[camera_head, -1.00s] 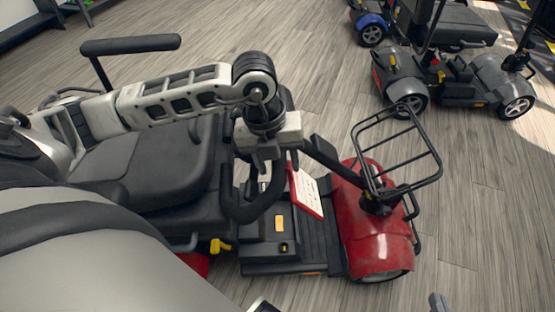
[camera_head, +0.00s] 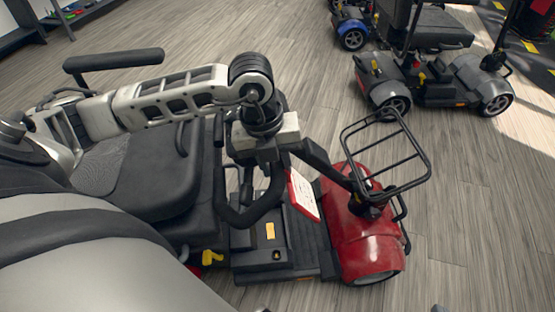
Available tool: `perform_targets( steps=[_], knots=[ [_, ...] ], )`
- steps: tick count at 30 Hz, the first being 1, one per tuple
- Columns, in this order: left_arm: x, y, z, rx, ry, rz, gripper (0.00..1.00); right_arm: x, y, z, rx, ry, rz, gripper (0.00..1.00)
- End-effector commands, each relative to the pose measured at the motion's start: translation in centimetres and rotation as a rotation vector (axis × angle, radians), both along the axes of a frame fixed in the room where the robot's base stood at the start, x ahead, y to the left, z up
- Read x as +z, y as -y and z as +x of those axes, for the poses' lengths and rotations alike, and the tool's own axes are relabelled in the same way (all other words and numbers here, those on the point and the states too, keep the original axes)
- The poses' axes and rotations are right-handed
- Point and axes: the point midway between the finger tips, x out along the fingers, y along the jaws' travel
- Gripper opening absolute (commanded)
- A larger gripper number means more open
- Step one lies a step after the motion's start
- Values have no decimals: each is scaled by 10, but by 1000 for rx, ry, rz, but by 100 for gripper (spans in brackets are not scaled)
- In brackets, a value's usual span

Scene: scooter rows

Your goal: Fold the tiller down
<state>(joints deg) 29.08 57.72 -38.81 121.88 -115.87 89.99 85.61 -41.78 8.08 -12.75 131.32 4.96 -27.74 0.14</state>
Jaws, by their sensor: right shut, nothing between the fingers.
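The red scooter (camera_head: 365,240) stands below me, its seat (camera_head: 150,180) at left and its front wheel at right. Its black tiller (camera_head: 328,168) slants from the red front up and back toward the seat. The looped handlebar (camera_head: 245,218) at its top hangs over the foot deck (camera_head: 275,262). My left gripper (camera_head: 250,172) is at the tiller's head, pointing down beside the handlebar. Its fingers blend with the dark parts, so I cannot tell whether they are closed on it. Only a small tip of my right gripper (camera_head: 438,308) shows at the bottom edge, off the scooter.
A black wire basket (camera_head: 388,160) sits over the scooter's front. An armrest (camera_head: 115,60) stands up behind my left arm. A grey scooter (camera_head: 440,80) and a blue one (camera_head: 352,38) are parked at the back right. The wood floor (camera_head: 490,220) at right is clear.

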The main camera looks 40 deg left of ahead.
Motion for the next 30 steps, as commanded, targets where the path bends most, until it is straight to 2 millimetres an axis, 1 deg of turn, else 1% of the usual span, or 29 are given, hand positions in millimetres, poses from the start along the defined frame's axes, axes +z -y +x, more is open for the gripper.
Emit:
perform_targets(
  steps=[1, 2, 12, 14, 17, 20, 30],
  knots=[
    [0, -1, 0, 3, -1, 2, 42, 0, 0, 0, 0, 0, 0, 0],
    [0, -1, 0, 3, -2, 1, 49, 0, 0, 0, 0, 0, 0, 0],
    [0, 0, 1, -1, 0, 1, 49, 0, 1, 0, 2, 1, -3, 0],
    [2, 0, 1, -1, 0, 2, 49, 0, 1, 0, 4, 2, -4, 0],
    [11, -1, 1, -1, 3, 2, 49, 2, 1, 0, 5, 1, -6, 0],
    [27, -3, -1, -1, 5, 2, 49, 5, 1, 0, 6, 3, -6, 0],
    [108, -15, -10, 1, 1, 6, 49, 13, 1, 4, 6, 2, -6, 0]
  ],
)
